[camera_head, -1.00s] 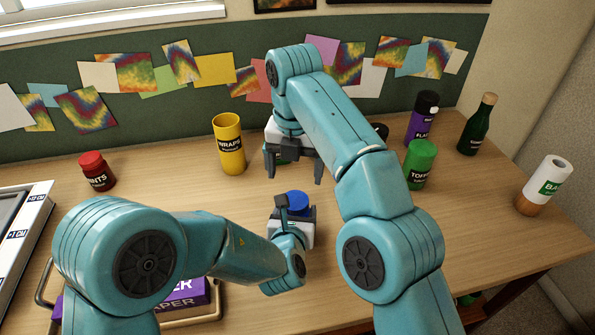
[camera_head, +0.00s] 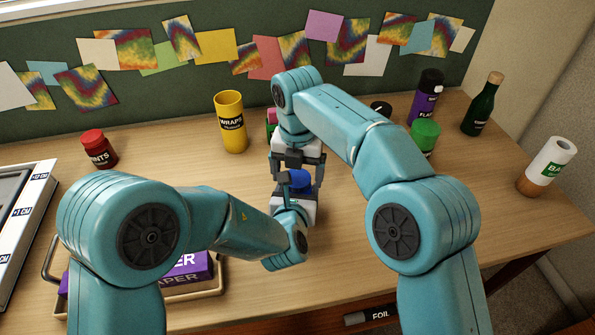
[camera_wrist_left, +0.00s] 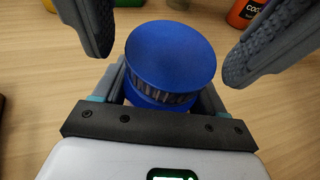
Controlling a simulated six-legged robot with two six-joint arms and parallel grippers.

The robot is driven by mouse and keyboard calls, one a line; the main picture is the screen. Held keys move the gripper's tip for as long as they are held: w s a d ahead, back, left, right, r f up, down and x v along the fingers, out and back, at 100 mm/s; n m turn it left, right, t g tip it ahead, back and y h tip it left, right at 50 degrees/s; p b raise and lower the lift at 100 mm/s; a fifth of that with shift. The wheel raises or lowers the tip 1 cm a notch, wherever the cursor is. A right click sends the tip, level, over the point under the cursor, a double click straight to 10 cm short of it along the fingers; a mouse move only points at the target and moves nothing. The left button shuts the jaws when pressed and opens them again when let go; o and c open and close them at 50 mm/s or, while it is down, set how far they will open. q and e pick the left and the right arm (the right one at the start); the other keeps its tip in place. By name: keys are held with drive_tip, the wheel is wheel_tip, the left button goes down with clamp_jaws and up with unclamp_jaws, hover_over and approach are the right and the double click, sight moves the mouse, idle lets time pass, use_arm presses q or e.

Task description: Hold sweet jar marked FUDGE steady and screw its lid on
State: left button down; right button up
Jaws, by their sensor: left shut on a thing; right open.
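The sweet jar is gripped near the middle of the table, with its blue lid (camera_head: 299,179) on top. In the left wrist view the lid (camera_wrist_left: 170,52) looks about level, with a ribbed greyish band and more blue below it. I cannot see the FUDGE marking or tell how tightly the lid sits. My left gripper (camera_wrist_left: 163,97) is shut on the jar below the lid. My right gripper (camera_head: 297,170) is open just above the jar; in the left wrist view its dark fingers stand apart on both sides of the lid, not touching it.
A yellow WRAPS canister (camera_head: 231,124) and red jar (camera_head: 98,150) stand at the back left. A green jar (camera_head: 425,135), purple flask (camera_head: 427,98), dark bottle (camera_head: 482,105) and white container (camera_head: 547,166) stand right. A tray (camera_head: 210,312) holds a purple box (camera_head: 188,272) at front left.

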drive_tip(key=c, duration=1.1)
drive_tip(key=m, duration=0.3)
drive_tip(key=shift+m, duration=0.3)
drive_tip(key=o, duration=1.2)
drive_tip(key=shift+r, duration=2.25)
